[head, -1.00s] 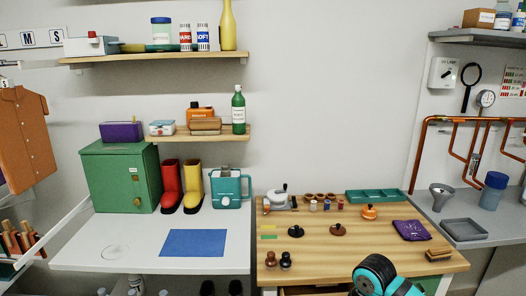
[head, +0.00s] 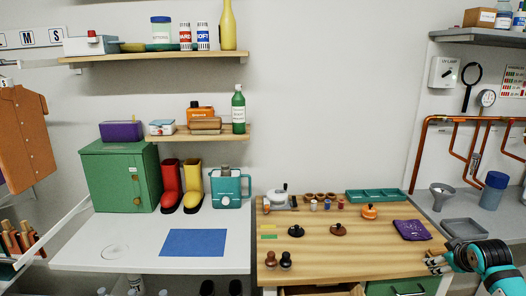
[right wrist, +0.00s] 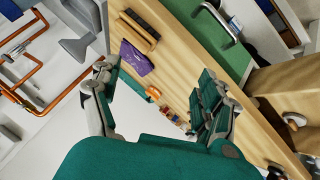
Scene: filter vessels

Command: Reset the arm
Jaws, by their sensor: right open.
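My right gripper (head: 437,263) is at the front right corner of the wooden worktop (head: 330,262). Its arm comes in from the lower right. In the right wrist view the fingers of the gripper (right wrist: 156,75) are spread wide with nothing between them. The purple pouch (head: 411,230) lies beyond the gripper on the worktop; it also shows in the right wrist view (right wrist: 136,58). My left gripper is not in view.
A wooden brush (right wrist: 139,29) lies near the worktop's edge. A funnel (head: 442,194) and a grey tray (head: 464,228) stand on the grey bench at right. A green drawer front (head: 400,287) is below the worktop. The worktop's front middle is clear.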

